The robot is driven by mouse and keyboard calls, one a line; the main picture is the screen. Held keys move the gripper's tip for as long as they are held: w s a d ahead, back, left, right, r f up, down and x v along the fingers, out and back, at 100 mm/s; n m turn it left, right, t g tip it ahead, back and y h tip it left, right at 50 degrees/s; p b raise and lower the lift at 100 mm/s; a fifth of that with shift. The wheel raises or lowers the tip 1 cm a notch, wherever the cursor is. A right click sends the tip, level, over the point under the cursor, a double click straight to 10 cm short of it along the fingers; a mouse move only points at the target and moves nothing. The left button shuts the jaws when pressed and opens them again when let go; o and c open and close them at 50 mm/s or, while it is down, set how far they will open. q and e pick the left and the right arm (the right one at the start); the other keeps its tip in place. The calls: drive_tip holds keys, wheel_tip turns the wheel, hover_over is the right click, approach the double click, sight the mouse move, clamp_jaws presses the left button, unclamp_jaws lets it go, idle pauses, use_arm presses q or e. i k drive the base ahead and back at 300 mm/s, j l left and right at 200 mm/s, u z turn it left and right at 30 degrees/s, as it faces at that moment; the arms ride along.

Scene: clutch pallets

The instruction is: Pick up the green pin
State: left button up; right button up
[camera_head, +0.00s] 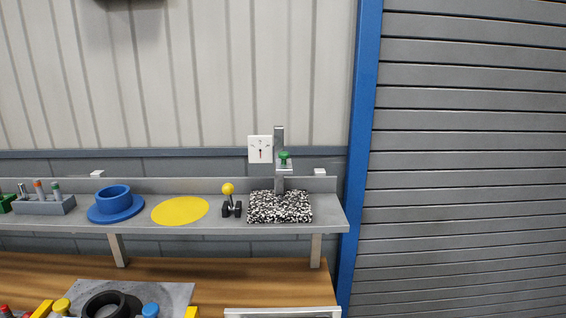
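A small pin with a green top (56,188) stands upright in a grey block (45,206) at the left end of the grey shelf. In the same block stand an orange-red-topped pin (39,189) and a grey pin (23,191), to its left. Neither of my grippers is in view, and nothing is seen touching the pins.
The shelf (230,227) also carries a blue flanged ring (114,203), a yellow disc (180,211), a yellow-knobbed lever (230,200) and a stand with a green knob (284,157) on a speckled base (279,207). Below, a wooden bench (220,282) holds a grey pallet (170,291).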

sight(55, 186)
drive_tip(key=i+j+u, duration=0.1)
drive_tip(key=j+u, duration=0.4)
drive_tip(key=i+j+u, duration=0.15)
drive_tip(key=u, duration=0.35)
drive_tip(key=k+j+z, duration=0.1)
drive_tip(key=z, duration=0.7)
drive_tip(key=k+z, duration=0.15)
drive_tip(key=z, duration=0.25)
